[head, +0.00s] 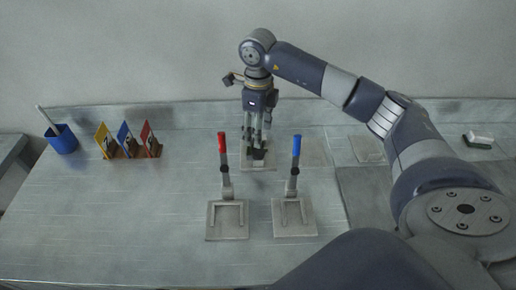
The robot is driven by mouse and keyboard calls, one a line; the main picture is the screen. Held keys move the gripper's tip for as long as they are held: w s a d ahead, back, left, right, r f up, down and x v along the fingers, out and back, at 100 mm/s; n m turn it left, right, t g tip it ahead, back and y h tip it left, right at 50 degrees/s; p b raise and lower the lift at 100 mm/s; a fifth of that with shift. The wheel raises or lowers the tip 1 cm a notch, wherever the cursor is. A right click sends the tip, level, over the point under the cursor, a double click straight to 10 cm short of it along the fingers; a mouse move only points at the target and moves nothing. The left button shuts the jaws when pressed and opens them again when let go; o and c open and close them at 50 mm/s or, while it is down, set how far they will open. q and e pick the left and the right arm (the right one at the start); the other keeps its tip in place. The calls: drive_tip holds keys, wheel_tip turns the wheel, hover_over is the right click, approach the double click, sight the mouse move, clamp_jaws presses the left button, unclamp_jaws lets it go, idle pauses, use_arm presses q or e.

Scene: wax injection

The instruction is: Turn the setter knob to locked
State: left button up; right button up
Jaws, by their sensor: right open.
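My right gripper (257,138) points down at the back middle of the bench, its fingers open. Under its fingertips is a small dark knob (259,155), which looks like the setter knob, on a pale square plate (258,167). The fingers are around or just above the knob; I cannot tell whether they touch it. The fingers partly cover the knob, and its marks are too small to read. My left gripper is not in view.
A red-handled lever (222,143) and a blue-handled lever (296,146) stand upright on plates in front of the knob. Yellow, blue and red cards (126,141) and a blue cup (63,140) are at left. A pale block (478,138) lies far right. The front left bench is clear.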

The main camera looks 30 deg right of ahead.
sight(258, 152)
wheel_tip(258, 152, down, 7)
drive_tip(key=shift+p, duration=0.8)
drive_tip(key=shift+f, duration=0.5)
drive_tip(key=shift+c, duration=0.4)
drive_tip(key=c, duration=1)
